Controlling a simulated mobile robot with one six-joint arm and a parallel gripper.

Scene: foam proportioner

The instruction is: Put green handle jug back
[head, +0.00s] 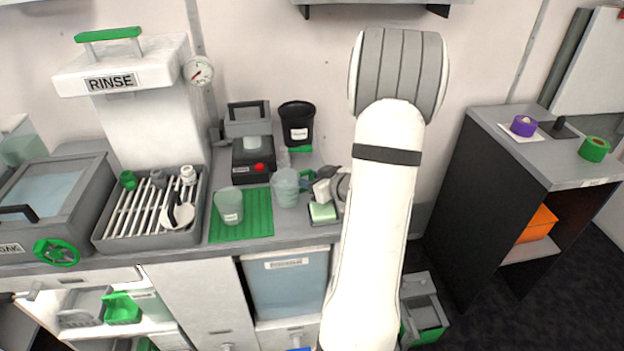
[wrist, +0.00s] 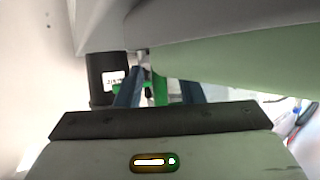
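The jug with the green handle (head: 286,188) is a translucent pale cup at the right edge of the green ribbed mat (head: 255,215). Its handle side faces right, towards my gripper (head: 312,184). I cannot tell whether its base touches the counter. In the wrist view my gripper (wrist: 160,92) shows two blue-grey fingers spread apart, with green, probably the handle, seen between them. No firm contact with the handle is visible. A second translucent jug (head: 229,206) stands upright on the mat, left of the first.
A black bucket (head: 298,122) and a machine with a red knob (head: 252,160) stand behind. A rack (head: 150,237) holding small parts is left. My arm hides counter at right.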

